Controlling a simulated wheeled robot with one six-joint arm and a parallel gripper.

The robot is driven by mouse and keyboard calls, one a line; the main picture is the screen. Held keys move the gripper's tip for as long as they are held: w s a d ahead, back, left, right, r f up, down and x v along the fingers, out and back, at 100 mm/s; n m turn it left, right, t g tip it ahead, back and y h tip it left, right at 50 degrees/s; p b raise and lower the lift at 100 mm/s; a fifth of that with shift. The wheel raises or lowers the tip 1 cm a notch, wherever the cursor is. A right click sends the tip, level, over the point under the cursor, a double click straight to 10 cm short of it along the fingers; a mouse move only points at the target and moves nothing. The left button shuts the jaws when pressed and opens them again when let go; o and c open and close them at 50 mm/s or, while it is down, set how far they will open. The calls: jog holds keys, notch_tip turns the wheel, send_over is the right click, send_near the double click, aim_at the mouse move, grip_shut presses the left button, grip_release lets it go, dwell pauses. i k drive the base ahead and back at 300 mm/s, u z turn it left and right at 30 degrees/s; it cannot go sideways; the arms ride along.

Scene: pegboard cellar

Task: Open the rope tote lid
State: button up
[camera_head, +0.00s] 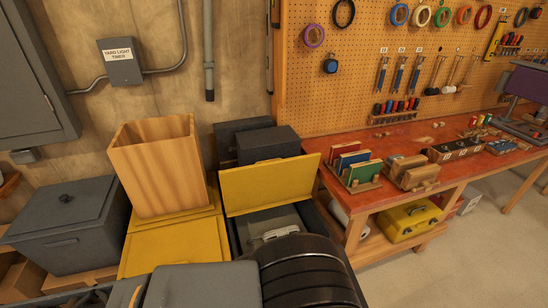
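A yellow lid panel (268,185) stands raised, leaning back, at the rear of a dark open tote (234,238) in the middle. Inside the tote a grey shape (262,221) and a pale, looped piece (283,232) show; I cannot tell whether the pale piece is rope. To the left, another yellow lid (160,252) lies flat, with a tall open wooden bin (160,165) on it. No label tells which tote is the rope tote. Dark ribbed and grey parts, apparently my arm, cover the tote's front. I cannot make out my gripper's fingers.
A grey lidded box (68,225) stands at far left. Dark boxes (268,144) stand behind the raised lid. A red-topped workbench (420,150) runs along the right wall, with a yellow toolbox (410,220) on its lower shelf. The floor (470,255) at right is clear.

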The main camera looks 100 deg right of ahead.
aim_at(276, 183)
jog(key=k, duration=1.1)
jog(key=z, duration=2.25)
jog(key=i, duration=0.5)
jog(key=z, duration=0.05)
